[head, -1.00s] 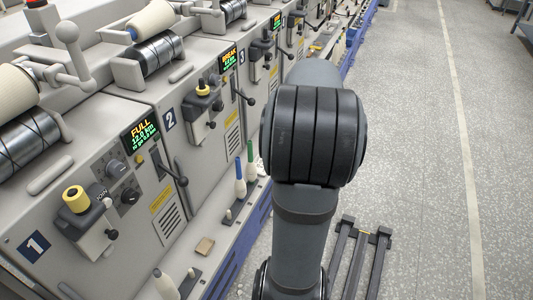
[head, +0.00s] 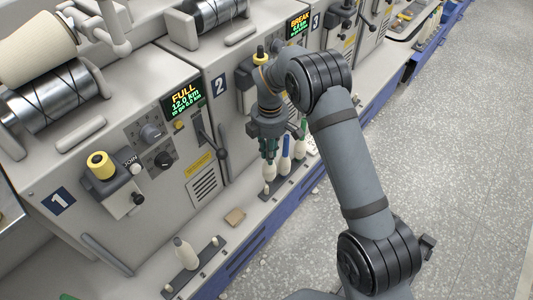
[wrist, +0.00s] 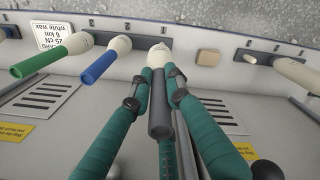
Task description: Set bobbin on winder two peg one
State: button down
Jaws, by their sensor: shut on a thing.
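My gripper (head: 268,150) hangs down in front of winder two (head: 232,110), above its peg strip (head: 283,195). In the wrist view its teal-wrapped fingers (wrist: 158,85) are shut on a bobbin with a dark grey tube (wrist: 159,115) and cream yarn (wrist: 158,56). The bobbin's yarn end points down at the number 1 end of the strip (wrist: 122,40).
Winder one's strip (head: 178,286) holds a cream bobbin (head: 186,254) and a bare peg (head: 215,241). A small tan block (head: 235,217) lies on the ledge between the strips. The floor (head: 465,160) at right is clear.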

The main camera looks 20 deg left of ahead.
aim_at(267, 168)
jog(key=shift+s+a+f+n, duration=0.2)
jog(key=shift+a+f+n, duration=0.1)
jog(key=shift+a+f, duration=0.25)
notch_tip(267, 168, down, 5)
jog(key=b, duration=0.5)
jog(key=shift+d+f, duration=0.1)
jog(key=shift+f, duration=0.1)
jog(key=shift+r, duration=0.1)
dwell(0.7)
jog(key=shift+f, duration=0.7)
dwell(0.3)
jog(key=c, duration=1.9)
grip_release()
jog(key=shift+c, duration=0.2)
